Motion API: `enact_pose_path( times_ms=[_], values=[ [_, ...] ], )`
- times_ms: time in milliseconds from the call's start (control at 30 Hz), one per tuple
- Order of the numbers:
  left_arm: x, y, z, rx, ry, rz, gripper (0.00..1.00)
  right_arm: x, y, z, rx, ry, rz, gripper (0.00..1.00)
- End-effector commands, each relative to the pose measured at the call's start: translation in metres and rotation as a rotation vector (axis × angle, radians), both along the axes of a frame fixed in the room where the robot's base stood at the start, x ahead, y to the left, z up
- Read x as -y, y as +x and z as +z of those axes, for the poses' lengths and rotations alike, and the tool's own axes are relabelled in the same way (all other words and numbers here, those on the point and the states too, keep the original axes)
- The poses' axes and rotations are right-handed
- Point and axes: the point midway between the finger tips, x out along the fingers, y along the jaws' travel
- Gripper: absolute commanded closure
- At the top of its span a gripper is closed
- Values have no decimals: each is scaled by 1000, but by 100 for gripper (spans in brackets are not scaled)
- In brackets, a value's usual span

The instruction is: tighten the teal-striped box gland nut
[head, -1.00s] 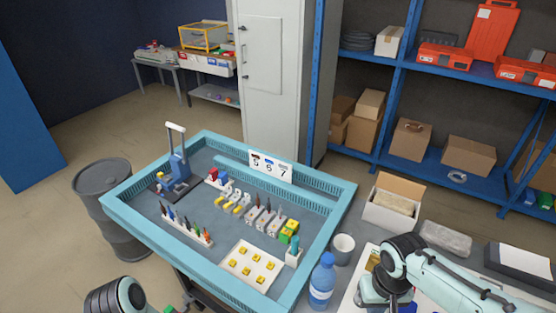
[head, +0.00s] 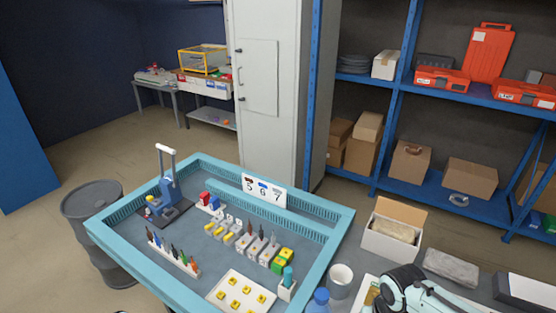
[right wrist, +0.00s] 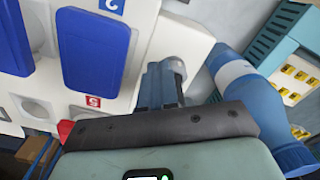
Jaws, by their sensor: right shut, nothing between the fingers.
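Small socket boxes (head: 259,249) stand in rows inside the teal-rimmed tray (head: 110,235); they are too small to tell which has a teal stripe, and no gland nut can be made out. A teal upright piece (head: 288,276) sits in a white holder at the tray's front right corner. My right arm shows at the lower right of the head view, its gripper out of that picture. In the right wrist view my right gripper (right wrist: 163,90) is shut and empty, near a white unit with blue panels (right wrist: 88,48). My left gripper is in no current view.
A white cup (head: 341,277) and an open carton (head: 392,240) stand right of the tray. A blue press-like tool (head: 168,190) and number sign (head: 264,190) are in the tray.

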Motion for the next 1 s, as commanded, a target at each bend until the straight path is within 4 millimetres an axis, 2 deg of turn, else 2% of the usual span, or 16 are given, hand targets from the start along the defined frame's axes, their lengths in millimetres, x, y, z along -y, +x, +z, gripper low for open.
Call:
enact_pose_path(
  times_ms=[33,200,1000],
  values=[
    [0,-7,-11,-8,0,0,57,0,-2,-12,-4,0,0,100],
    [0,-13,-21,-14,0,0,57,0,-1,-26,-3,-1,0,100],
    [0,-12,-20,-13,0,0,57,-1,3,-26,3,0,0,100]
  ],
)
